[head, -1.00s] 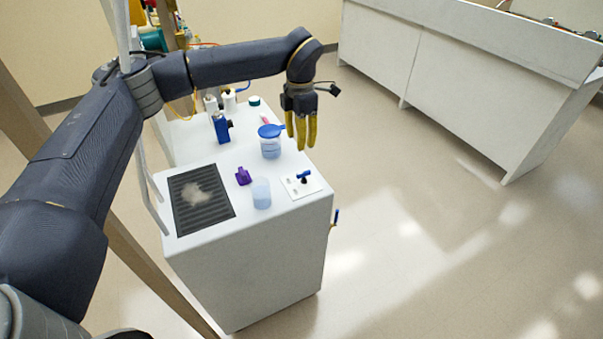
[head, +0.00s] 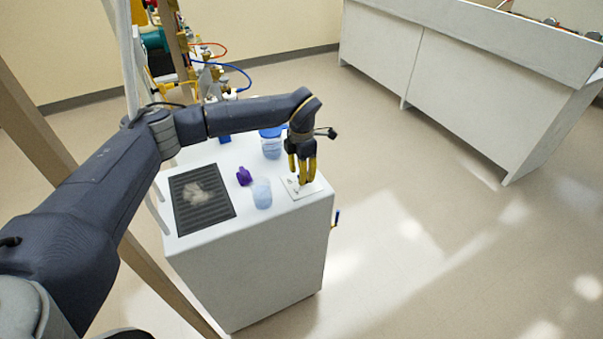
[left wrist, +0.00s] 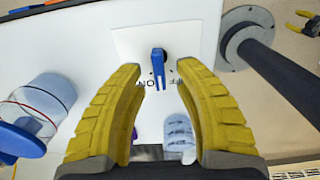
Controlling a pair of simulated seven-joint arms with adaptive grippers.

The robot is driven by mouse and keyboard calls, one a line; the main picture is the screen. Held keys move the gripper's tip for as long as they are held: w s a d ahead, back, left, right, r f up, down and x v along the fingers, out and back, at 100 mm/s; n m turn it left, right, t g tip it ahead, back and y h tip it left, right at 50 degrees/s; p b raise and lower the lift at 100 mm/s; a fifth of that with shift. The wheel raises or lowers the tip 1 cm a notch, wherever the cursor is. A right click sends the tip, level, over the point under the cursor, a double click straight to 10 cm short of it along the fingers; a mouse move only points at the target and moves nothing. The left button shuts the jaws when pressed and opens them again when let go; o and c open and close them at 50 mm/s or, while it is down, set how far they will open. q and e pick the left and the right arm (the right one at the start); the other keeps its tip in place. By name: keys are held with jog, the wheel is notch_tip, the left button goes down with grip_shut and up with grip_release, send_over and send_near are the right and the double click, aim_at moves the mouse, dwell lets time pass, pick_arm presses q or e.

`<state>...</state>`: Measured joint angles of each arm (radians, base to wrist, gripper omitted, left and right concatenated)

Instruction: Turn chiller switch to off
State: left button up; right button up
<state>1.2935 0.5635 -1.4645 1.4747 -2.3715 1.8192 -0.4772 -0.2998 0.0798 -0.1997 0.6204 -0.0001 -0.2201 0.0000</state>
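The switch is a white plate (left wrist: 130,42) with a dark round pivot and a blue lever (left wrist: 158,65). In the left wrist view the lever points down, its end by the lettering "ON"; part of a second label shows to its right. In the head view the plate (head: 288,187) lies at the right corner of the white cart top, the lever hidden behind my fingers. My left gripper (head: 302,180) is just above it, pointing down. In the left wrist view its yellow fingers (left wrist: 160,70) are apart, with the lever between them and no clear contact.
The cart top (head: 222,155) also holds a pale beaker (head: 261,194), a purple object (head: 244,176), a blue-lidded jar (head: 271,150) and a dark grille (head: 212,214). A small yellow-and-black claw (left wrist: 303,24) at the wrist view's corner may be my right gripper. Open floor lies right.

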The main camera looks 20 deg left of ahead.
pick_arm(q)
jog(key=shift+f, duration=0.1)
jog(key=shift+c, duration=0.4)
grip_shut()
jog(key=shift+s+d+n, duration=0.1)
jog(key=shift+d+n, duration=0.05)
jog(key=shift+n, duration=1.25)
jog(key=shift+s+d+n, duration=0.1)
jog(key=shift+n, duration=1.6)
jog(key=shift+o, duration=0.4)
grip_release()
